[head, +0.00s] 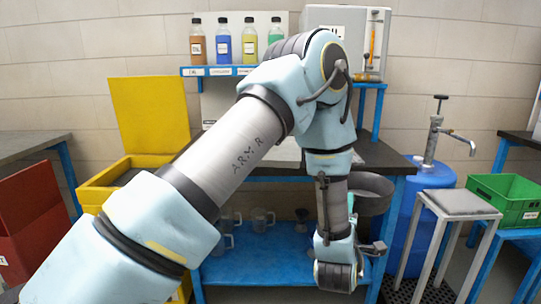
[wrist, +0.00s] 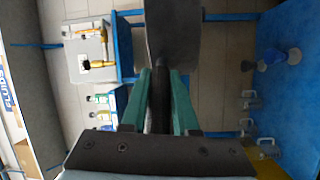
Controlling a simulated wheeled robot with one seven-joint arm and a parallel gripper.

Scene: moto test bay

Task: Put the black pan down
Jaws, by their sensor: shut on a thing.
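In the wrist view my gripper (wrist: 163,88) has its two green fingers closed on the dark handle of the black pan (wrist: 173,35). The pan's grey-black body extends beyond the fingertips to the top edge of that view, where it is cut off.
The dark bench top (head: 385,158) has a blue lower shelf (head: 245,268) with clear jugs (head: 262,219). Bottles (head: 223,42) stand on a raised shelf. A blue drum with a pump (head: 433,190), a stool (head: 458,203) and a green crate (head: 503,200) are right; a yellow bin (head: 100,188) is left.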

